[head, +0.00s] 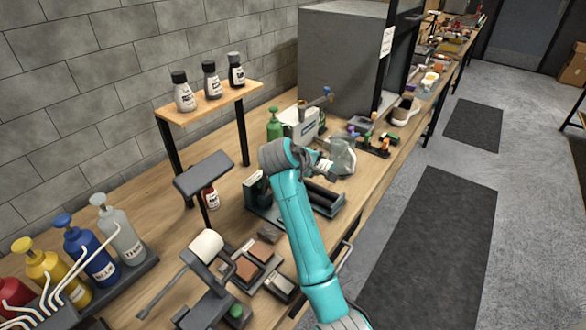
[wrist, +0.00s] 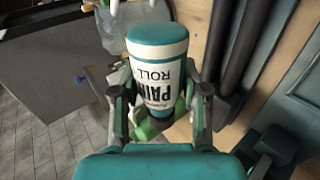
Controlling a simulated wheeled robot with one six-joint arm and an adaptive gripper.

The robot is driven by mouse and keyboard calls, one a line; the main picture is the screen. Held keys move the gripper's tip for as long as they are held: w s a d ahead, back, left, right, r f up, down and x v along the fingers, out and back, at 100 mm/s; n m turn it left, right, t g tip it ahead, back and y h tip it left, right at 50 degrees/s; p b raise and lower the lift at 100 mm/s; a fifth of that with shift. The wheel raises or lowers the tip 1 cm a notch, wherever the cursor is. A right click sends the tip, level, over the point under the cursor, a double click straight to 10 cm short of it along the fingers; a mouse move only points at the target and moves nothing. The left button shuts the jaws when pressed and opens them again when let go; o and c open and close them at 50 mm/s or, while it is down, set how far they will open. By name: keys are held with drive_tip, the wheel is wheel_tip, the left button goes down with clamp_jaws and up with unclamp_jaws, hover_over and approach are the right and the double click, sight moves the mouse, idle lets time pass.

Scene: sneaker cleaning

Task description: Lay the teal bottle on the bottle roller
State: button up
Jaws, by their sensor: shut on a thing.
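The teal bottle (wrist: 158,45) has a white label with black lettering and fills the middle of the wrist view. My gripper (wrist: 162,92) is shut on it, with one finger on each side of the label. In the head view my gripper (head: 326,166) is above the bench, and I cannot make out the bottle there. The bottle roller (head: 326,199), a dark frame with long bars, lies on the bench just below my gripper. Its dark rollers (wrist: 236,45) show right of the bottle in the wrist view, apart from it.
A crumpled clear bag (head: 342,156) stands just behind my gripper. A green pump bottle (head: 274,124) and a white box (head: 301,126) are farther back. A raised shelf (head: 210,104) with several small bottles stands at left. A grey cabinet (head: 340,60) rises behind.

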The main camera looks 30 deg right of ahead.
sight(319, 187)
drive_tip(key=shift+s+d+f, duration=0.1)
drive_tip(key=shift+d, duration=0.05)
drive_tip(key=shift+f, duration=3.6)
drive_tip(key=shift+s+f, duration=0.15)
drive_tip(key=shift+f, duration=0.45)
drive_tip(key=shift+c, duration=0.4)
drive_tip(key=o, duration=1.4)
drive_tip(key=shift+f, duration=0.15)
drive_tip(key=shift+o, duration=0.2)
drive_tip(key=shift+r, duration=0.3)
